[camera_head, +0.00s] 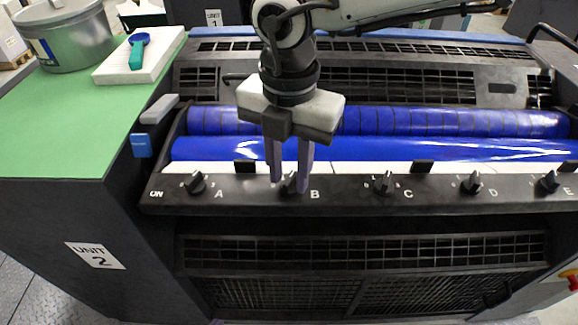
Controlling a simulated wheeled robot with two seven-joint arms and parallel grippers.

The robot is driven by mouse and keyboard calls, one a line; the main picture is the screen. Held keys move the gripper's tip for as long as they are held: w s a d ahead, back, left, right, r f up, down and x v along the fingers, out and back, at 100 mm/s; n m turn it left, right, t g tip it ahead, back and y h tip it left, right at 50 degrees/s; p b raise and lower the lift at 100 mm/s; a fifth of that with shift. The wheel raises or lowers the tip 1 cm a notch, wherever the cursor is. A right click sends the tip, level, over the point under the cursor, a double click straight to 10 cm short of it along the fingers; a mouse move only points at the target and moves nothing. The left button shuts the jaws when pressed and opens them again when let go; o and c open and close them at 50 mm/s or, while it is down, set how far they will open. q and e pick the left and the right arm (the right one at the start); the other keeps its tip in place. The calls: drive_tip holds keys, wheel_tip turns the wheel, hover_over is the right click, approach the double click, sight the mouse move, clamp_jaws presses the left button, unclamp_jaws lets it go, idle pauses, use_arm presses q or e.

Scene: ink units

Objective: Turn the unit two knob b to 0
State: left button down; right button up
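The unit two panel (344,194) carries a row of black knobs lettered A to E, and a "UNIT 2" label (95,255) is on the side at the left. Knob B (290,184) is just left of the letter B and is partly covered by my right gripper (290,186). The gripper points down, with its two purple-grey fingers slightly apart at the knob, one on each side of it. I cannot tell whether they touch it. The dial marks and setting of knob B are hidden or too small to read. My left gripper is not in view.
Neighbouring knob A (196,183) and knob C (384,184) stand on the same panel. Blue rollers (400,121) lie behind it. A green mat (55,130) at the left bears a white block (110,70) and a tin (65,38). A red knob (572,279) is at the lower right.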

clamp_jaws()
